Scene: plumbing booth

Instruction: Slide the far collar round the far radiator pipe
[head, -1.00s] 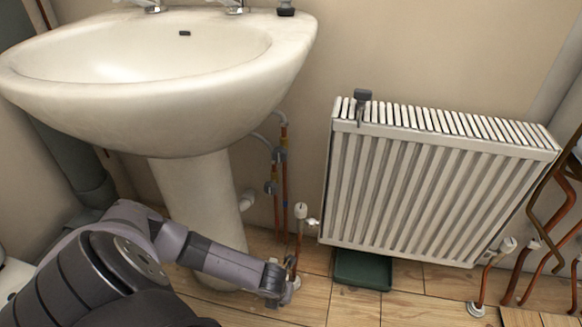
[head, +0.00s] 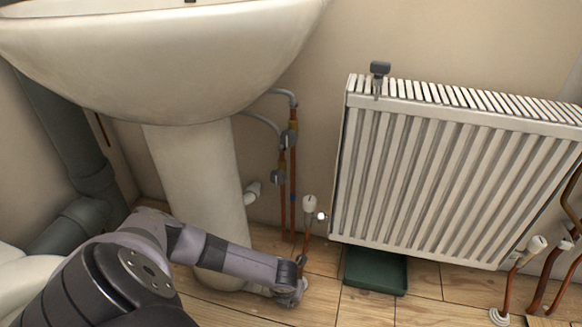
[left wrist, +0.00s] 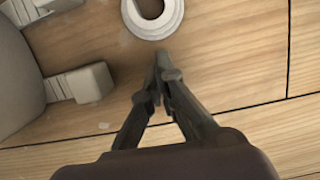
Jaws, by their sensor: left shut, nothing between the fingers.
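The far radiator pipe (head: 304,246) is a copper pipe with a white valve head, at the radiator's left end. My left gripper (head: 290,292) is low by the foot of this pipe, next to the basin pedestal. In the left wrist view, my left gripper (left wrist: 161,62) has its fingertips together, with nothing between them. A white ring-like collar (left wrist: 154,29) lies on the floor just beyond the fingertips, cut off by the top edge. I cannot tell whether it surrounds the pipe. In the head view the gripper largely hides that spot. My right gripper is out of view.
The radiator (head: 455,185) hangs on the wall, with a dark green tray (head: 375,271) below. The near pipe (head: 511,285) stands at its right end, a white collar (head: 498,317) at its foot. The pedestal (head: 200,190) and supply pipes (head: 283,190) crowd the left arm.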

